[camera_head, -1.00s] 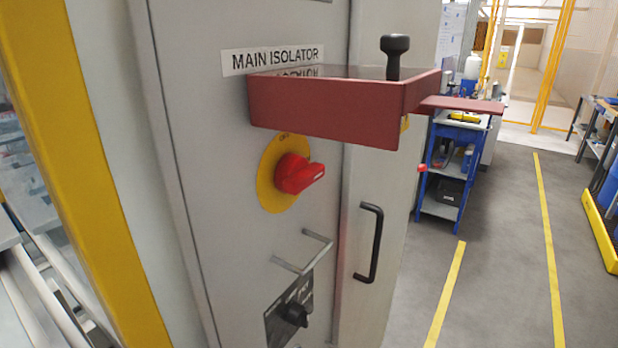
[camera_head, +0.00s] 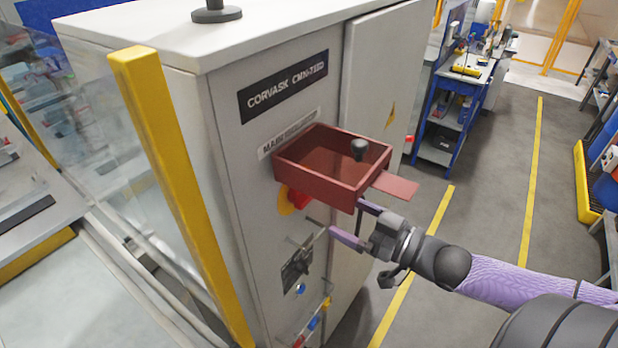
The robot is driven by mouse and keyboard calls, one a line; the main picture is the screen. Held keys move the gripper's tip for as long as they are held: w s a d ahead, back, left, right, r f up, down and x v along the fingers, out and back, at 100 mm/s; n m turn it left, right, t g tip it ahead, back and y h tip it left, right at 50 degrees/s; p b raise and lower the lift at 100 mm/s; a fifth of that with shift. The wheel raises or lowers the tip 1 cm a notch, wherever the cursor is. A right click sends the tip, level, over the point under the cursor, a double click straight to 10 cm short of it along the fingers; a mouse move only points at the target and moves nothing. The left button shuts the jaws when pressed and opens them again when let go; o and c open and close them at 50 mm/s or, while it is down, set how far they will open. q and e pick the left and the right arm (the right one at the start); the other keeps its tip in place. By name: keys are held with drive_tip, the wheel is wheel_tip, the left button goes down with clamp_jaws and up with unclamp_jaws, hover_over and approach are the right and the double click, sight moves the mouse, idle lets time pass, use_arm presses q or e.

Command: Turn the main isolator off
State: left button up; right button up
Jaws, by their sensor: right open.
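The main isolator (camera_head: 299,200) is a red rotary knob on a yellow disc on the cabinet front. A dark red open box (camera_head: 315,185) sticks out from the cabinet just above it and hides most of the knob, so its present angle cannot be read. The label above the box is partly covered. My right gripper (camera_head: 346,221) comes in from the right, open and empty, with its purple fingers pointing at the cabinet. The upper finger is close under the box's right corner. The fingers are right of and a little below the knob. My left gripper is not in view.
A black selector switch (camera_head: 298,262) and a blue button (camera_head: 301,289) sit lower on the cabinet (camera_head: 235,150). A yellow post (camera_head: 180,190) with a clear guard stands at left. A blue cart (camera_head: 445,125) stands behind.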

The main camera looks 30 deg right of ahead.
sight(311, 199)
drive_tip(key=x, duration=0.6)
drive_tip(key=b+x, duration=0.1)
drive_tip(key=x, duration=0.2)
drive_tip(key=shift+w+f, duration=0.25)
drive_tip(key=shift+w, duration=0.1)
drive_tip(key=c, duration=0.9)
